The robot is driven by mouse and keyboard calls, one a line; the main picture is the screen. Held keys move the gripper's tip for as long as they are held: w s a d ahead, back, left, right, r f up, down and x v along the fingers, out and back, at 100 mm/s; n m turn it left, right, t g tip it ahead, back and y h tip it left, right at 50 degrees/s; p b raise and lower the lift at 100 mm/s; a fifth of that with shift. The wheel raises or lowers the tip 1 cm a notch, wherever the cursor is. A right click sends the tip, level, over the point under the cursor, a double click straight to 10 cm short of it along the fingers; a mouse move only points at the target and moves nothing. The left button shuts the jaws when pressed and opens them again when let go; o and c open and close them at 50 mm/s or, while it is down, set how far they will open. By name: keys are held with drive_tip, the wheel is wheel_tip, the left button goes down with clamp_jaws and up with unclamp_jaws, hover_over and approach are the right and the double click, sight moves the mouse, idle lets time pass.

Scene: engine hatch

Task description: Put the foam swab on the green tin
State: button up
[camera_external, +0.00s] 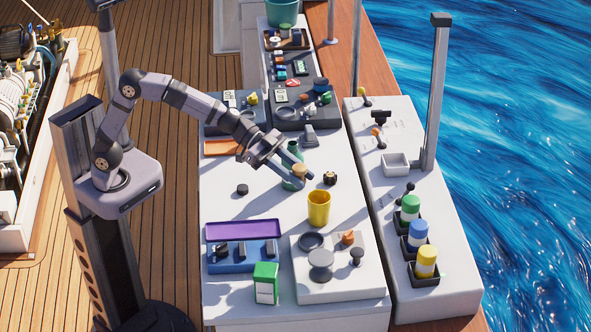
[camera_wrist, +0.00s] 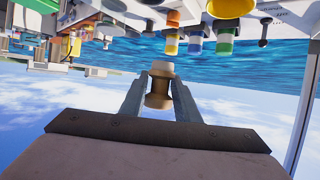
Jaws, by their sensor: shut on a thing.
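My gripper (camera_external: 301,173) is shut on a tan, spool-shaped piece (camera_external: 299,169), which I take to be the foam swab. In the wrist view the swab (camera_wrist: 158,88) sits between both fingers, with a narrower waist and wider ends. It is held above the white table. A green block-shaped container with a white label (camera_external: 266,284), likely the green tin, stands at the table's near edge, well below the gripper in the picture. A dark green bottle-like thing (camera_external: 293,147) stands behind the fingers and is partly hidden by them.
A yellow cup (camera_external: 318,208) stands just below the gripper in the picture. A purple tray (camera_external: 243,230), a blue rack (camera_external: 242,255) and a white block with dark knobs (camera_external: 338,270) are near the green container. The table's left middle is mostly clear around a small black disc (camera_external: 242,190).

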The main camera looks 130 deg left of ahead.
drive_tip(key=w+d+r+p, duration=0.25)
drive_tip(key=w+d, duration=0.35)
drive_tip(key=d, duration=0.4)
drive_tip(key=m+h+p, duration=0.1)
drive_tip(key=p, duration=0.2)
hover_over(265, 270)
drive_tip(key=shift+a+f+p, duration=0.1)
drive_tip(key=shift+f+p, duration=1.4)
drive_tip(key=shift+f, duration=3.75)
drive_tip(key=shift+f, duration=0.1)
drive_tip(key=shift+f, duration=0.15)
drive_tip(key=o, duration=1)
drive_tip(key=shift+o, duration=0.2)
drive_tip(key=shift+r, duration=0.2)
